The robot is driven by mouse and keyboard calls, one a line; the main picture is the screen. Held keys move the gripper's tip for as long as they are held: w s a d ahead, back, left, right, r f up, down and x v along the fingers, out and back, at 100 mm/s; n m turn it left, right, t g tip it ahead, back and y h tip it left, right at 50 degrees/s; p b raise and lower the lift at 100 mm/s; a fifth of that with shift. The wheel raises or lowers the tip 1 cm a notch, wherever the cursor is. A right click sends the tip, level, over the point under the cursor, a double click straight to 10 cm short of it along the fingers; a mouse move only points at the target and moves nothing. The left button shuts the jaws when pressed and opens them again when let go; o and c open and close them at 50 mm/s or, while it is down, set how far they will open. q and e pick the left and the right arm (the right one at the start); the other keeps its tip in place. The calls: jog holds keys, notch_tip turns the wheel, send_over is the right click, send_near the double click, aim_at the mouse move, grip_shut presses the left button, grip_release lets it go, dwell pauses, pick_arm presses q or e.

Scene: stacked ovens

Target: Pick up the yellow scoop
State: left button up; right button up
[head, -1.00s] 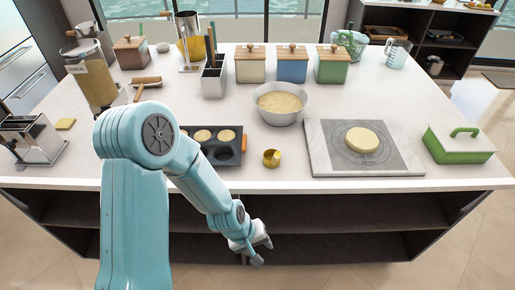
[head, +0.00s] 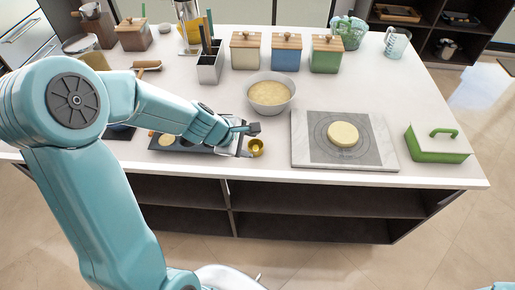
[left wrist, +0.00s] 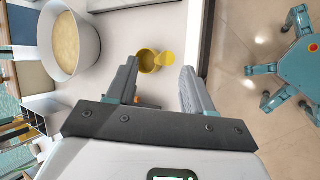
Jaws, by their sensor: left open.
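The small yellow scoop (head: 256,147) stands on the white counter near its front edge, just right of the dark muffin tray (head: 172,147). My left gripper (head: 247,140) is open beside the scoop in the head view. In the left wrist view, the scoop (left wrist: 149,61) lies ahead of my left gripper (left wrist: 157,78), between the lines of its two spread fingers. The scoop's cup and a flat yellow part on its right show there. Nothing is held. The arm and gripper hide part of the tray. My right gripper is not in view.
A bowl of batter (head: 270,94) stands just behind the scoop. Canisters (head: 286,52) stand behind. The counter's front edge is close to the scoop.

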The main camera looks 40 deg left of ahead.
aim_at(256, 153)
pick_arm(q)
jog(key=b+x, duration=0.1)
jog(key=x, duration=0.2)
jog(key=b+x, duration=0.2)
jog(key=x, duration=0.2)
jog(key=shift+s+a+f, duration=0.2)
jog(key=shift+s+f, duration=0.05)
jog(key=shift+s+r, duration=0.25)
jog(key=shift+s, duration=0.05)
jog(key=shift+c, duration=1.2)
jog(key=shift+w+f, duration=0.1)
jog(key=shift+w, duration=0.1)
grip_shut()
jog(key=shift+s, duration=0.1)
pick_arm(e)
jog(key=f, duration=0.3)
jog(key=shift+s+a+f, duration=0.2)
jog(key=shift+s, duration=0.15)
